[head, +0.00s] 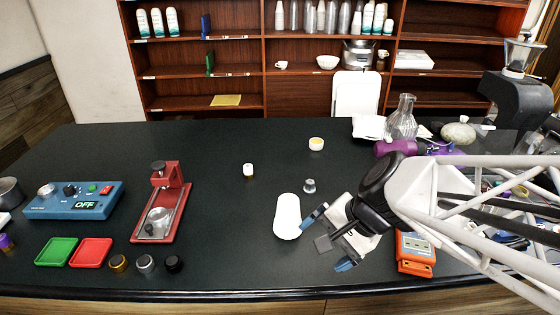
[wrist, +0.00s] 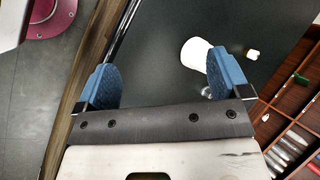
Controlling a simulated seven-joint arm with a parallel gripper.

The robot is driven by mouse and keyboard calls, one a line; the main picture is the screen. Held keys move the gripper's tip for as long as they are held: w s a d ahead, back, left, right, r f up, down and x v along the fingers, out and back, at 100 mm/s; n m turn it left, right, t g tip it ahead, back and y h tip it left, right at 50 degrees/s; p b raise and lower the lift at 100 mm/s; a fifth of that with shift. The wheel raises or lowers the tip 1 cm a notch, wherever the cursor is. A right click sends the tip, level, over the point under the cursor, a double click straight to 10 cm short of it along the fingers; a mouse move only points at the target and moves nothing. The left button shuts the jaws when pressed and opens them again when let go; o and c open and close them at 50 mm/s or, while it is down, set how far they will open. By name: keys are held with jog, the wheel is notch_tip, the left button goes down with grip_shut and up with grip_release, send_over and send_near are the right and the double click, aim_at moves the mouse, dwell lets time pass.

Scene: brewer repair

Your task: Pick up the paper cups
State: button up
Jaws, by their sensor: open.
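A white, smooth, rounded-ended object (head: 287,216), which looks like a paper cup or a nested stack of cups, is on the black table near its front middle. In the wrist view the white object (wrist: 196,54) shows beyond the right finger. My gripper (head: 329,240) is open just right of it in the head view, apart from it. In the wrist view the gap between the blue fingertips (wrist: 162,75) is empty. White cup-like stacks (head: 279,16) also stand on the upper shelf at the back.
A small metal piece (head: 309,185) lies behind the white object. A white-capped jar (head: 248,170) and a yellow-topped cup (head: 316,144) stand farther back. An orange meter (head: 414,252) lies right, beneath my arm. A red press (head: 163,201) stands left.

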aim_at(297, 206)
jog(key=w+f+m+t+y, duration=0.1)
jog(key=w+m+t, duration=0.1)
jog(key=w+m, duration=0.2)
jog(key=w+f+m+t+y, duration=0.1)
jog(key=w+m, duration=0.3)
jog(key=m, duration=0.4)
jog(key=w+a+f+m+t+y, duration=0.1)
jog(key=w+f+m+t+y, duration=0.1)
jog(key=w+f+m+t, duration=0.1)
jog(key=shift+w+a+m+t, duration=0.1)
jog(key=shift+w+m+t, duration=0.5)
jog(key=shift+w+m, duration=0.6)
jog(key=shift+w+d+f+m, duration=0.15)
jog(key=shift+d+f+m, duration=0.1)
jog(key=shift+m, duration=0.55)
jog(key=shift+x, duration=1.3)
jog(key=shift+x, duration=2.6)
jog(key=shift+w+d+r, duration=0.1)
jog(key=shift+w, duration=0.05)
